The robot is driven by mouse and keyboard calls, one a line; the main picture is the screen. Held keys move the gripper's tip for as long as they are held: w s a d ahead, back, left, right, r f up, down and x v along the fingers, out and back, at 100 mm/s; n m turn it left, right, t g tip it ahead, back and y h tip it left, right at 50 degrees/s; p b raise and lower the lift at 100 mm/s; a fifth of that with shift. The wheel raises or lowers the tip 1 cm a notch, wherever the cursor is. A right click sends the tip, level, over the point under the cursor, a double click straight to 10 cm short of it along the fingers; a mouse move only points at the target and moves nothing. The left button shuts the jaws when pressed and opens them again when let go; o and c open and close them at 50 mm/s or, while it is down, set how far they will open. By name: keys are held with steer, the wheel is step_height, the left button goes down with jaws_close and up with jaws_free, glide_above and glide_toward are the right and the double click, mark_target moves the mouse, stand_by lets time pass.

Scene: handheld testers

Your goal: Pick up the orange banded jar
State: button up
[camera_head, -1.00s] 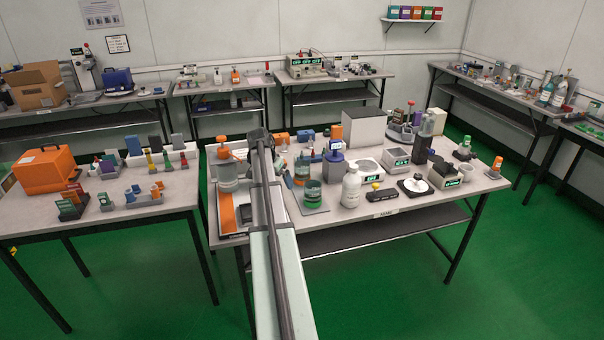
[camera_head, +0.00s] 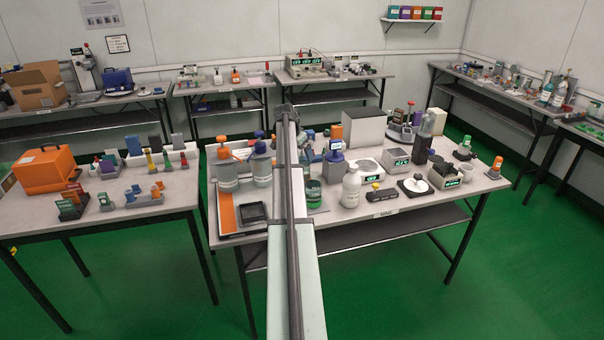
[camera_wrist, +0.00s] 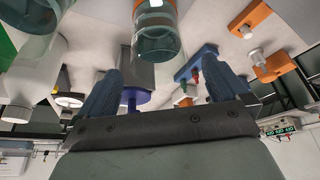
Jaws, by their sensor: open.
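A clear glass jar with teal contents and an orange band (camera_wrist: 157,32) shows at the top middle of the wrist view, partly cut off by the frame edge. It lies beyond the gap between my fingertips, apart from them. My gripper (camera_wrist: 162,82) is open and empty, with one dark blue finger on each side.
A white bottle (camera_head: 351,188) stands right of the jar. A blue-capped item (camera_head: 334,160) stands behind it. Two grey pump bottles (camera_head: 262,166) and a black tray (camera_head: 253,214) are left of my arm. Orange blocks (camera_wrist: 250,17) show in the wrist view.

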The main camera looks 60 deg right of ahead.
steer(key=shift+x, duration=3.4)
steer(key=c, duration=1.5)
